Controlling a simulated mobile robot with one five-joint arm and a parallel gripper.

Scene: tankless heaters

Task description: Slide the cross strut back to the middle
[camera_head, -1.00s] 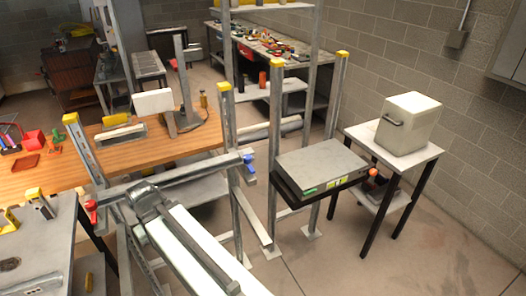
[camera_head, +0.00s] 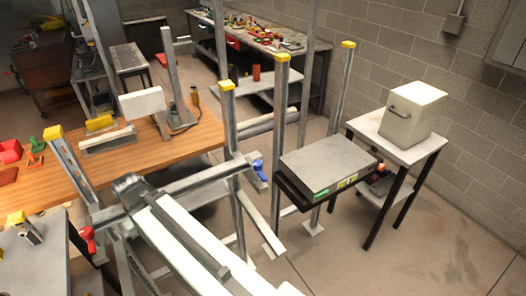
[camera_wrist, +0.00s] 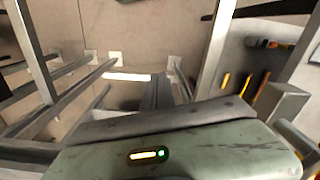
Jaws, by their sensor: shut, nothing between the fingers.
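The cross strut (camera_head: 190,183) is a grey bar running between two upright posts with yellow caps. A red knob (camera_head: 88,237) is at its left end and a blue knob (camera_head: 258,169) at its right end. My arm covers part of its left half in the head view. In the wrist view my gripper (camera_wrist: 158,92) shows as a dark narrow shape beyond the green-grey housing, shut and empty. The fingertips are not clear in the head view, and I cannot tell their distance from the strut. Several grey bars show at left in the wrist view.
The left post (camera_head: 65,160) and right post (camera_head: 231,150) rise close around my arm. A wooden bench (camera_head: 190,140) stands behind. A grey flat box (camera_head: 325,160) sits on a frame to the right, beside a small table with a white box (camera_head: 411,112). Floor is clear at lower right.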

